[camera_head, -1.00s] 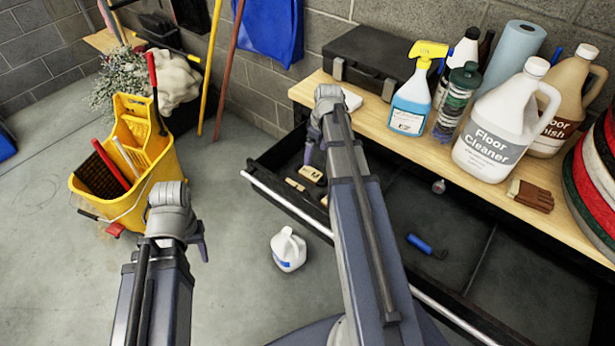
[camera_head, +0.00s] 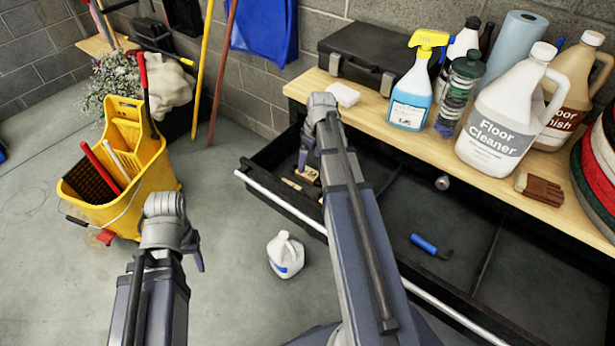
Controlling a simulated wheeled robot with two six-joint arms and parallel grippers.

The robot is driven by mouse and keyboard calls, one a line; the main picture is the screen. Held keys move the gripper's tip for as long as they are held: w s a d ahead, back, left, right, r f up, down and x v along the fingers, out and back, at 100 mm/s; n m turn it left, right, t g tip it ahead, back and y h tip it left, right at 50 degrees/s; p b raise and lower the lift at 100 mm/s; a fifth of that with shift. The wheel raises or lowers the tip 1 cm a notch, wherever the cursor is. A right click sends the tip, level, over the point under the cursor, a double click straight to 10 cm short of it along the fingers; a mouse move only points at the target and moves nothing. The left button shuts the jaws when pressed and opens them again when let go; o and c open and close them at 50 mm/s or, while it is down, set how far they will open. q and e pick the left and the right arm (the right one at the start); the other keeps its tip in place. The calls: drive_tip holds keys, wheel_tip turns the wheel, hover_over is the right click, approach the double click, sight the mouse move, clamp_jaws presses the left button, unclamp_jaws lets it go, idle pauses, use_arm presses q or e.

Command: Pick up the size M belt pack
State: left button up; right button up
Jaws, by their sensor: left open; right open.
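A small tan and dark pack (camera_head: 307,175), which looks like the size M belt pack, lies in the left part of the open black drawer (camera_head: 400,205). Its lettering is too small to read now, and my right arm and gripper cover part of it. My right gripper (camera_head: 303,163) is open and points down into the drawer, just above or at the pack; I cannot tell whether it touches. Another small tan piece (camera_head: 291,184) lies to the left of the pack. My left gripper (camera_head: 199,262) is open and empty over the floor, left of the drawer.
A blue-handled tool (camera_head: 428,245) lies in the drawer's middle. The bench top (camera_head: 385,118) above holds bottles, a white block (camera_head: 343,94) and a black case (camera_head: 360,60). A white jug (camera_head: 285,256) and a yellow mop bucket (camera_head: 125,190) stand on the floor.

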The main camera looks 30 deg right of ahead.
sight(308, 172)
drive_tip(key=f+b, duration=0.5)
drive_tip(key=shift+w+a+f, duration=0.1)
drive_tip(key=shift+a, duration=0.2)
drive_tip(key=c, duration=1.4)
drive_tip(key=shift+c, duration=0.2)
wheel_tip(308, 172, up, 10)
drive_tip(key=p, duration=1)
